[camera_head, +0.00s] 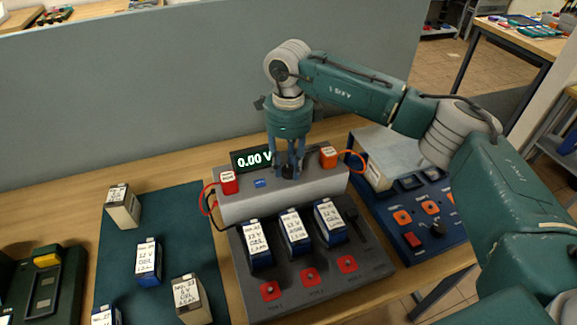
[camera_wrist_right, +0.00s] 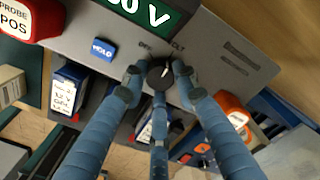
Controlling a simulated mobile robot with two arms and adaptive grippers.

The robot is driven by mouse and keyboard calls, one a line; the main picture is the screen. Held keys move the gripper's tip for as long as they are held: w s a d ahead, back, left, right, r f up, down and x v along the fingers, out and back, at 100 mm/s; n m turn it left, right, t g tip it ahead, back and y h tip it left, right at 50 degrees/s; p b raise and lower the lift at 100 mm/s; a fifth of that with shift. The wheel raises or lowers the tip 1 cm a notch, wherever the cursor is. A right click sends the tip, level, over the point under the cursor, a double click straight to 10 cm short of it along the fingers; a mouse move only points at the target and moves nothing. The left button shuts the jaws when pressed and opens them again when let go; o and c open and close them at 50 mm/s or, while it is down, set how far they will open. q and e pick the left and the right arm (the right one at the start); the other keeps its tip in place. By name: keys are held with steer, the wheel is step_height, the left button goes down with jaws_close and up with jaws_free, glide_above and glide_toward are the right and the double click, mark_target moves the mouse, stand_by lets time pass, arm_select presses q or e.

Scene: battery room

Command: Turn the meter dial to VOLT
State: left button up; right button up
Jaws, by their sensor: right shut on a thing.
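The meter (camera_head: 315,188) is a grey unit with a lit display (camera_head: 252,160) reading 0.00 V. Its black round dial (camera_wrist_right: 160,73) has a white pointer line and sits below the labels OFF, on the left, and VOLT, on the right. In the wrist view the pointer leans up and right, toward VOLT. My right gripper (camera_head: 288,172) points down at the meter top, with its blue fingers shut around the dial. The fingers partly cover the dial and the lettering. My left gripper is not in view.
A red probe block (camera_head: 229,182) and an orange block (camera_head: 328,157) sit on the meter, beside a blue HOLD button (camera_wrist_right: 103,49). Several batteries stand in the grey tester (camera_head: 325,265) in front. More batteries stand on the green mat (camera_head: 195,215). A blue control box (camera_head: 425,220) is at right.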

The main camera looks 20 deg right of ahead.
mark_target(289, 168)
steer(key=shift+r, duration=0.1)
steer(key=o, duration=0.9)
steer(key=shift+c, duration=0.2)
step_height(289, 168, up, 12)
